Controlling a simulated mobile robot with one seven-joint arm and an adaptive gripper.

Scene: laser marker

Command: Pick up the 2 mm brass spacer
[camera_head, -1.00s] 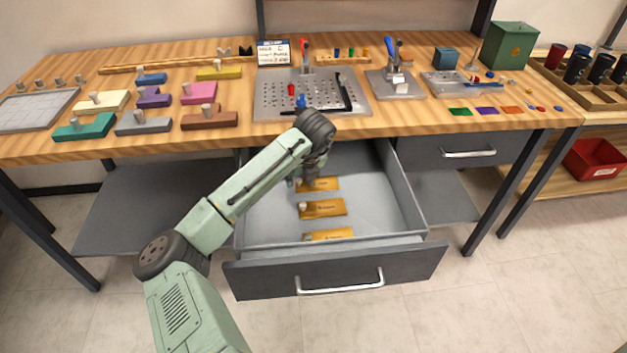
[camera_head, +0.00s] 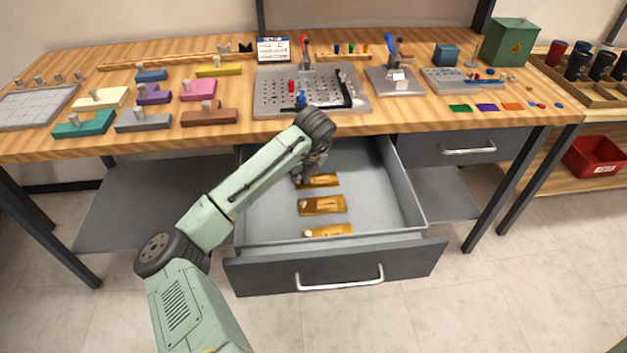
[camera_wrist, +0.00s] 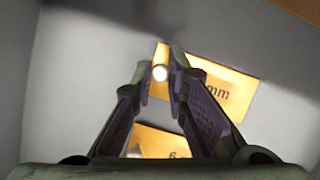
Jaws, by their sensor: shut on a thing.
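Three flat brass spacers with pale knobs lie in a row in the open drawer. The farthest brass spacer (camera_head: 322,181) is at my gripper (camera_head: 301,180). In the wrist view, my gripper (camera_wrist: 162,70) is shut on this spacer's round pale knob (camera_wrist: 160,73), between its fingertips. The spacer's plate (camera_wrist: 229,92) shows "mm", but its number is hidden behind the right finger. The middle spacer (camera_head: 323,205) and the nearest spacer (camera_head: 329,232) lie closer to the drawer front. Part of another plate (camera_wrist: 158,139), marked with what looks like 6, shows below the fingers.
The grey drawer (camera_head: 388,226) is pulled out below the wooden bench (camera_head: 215,140), its walls close around my gripper. Its right side is empty. Coloured blocks, a perforated plate (camera_head: 270,102) and small fixtures stand on the bench above.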

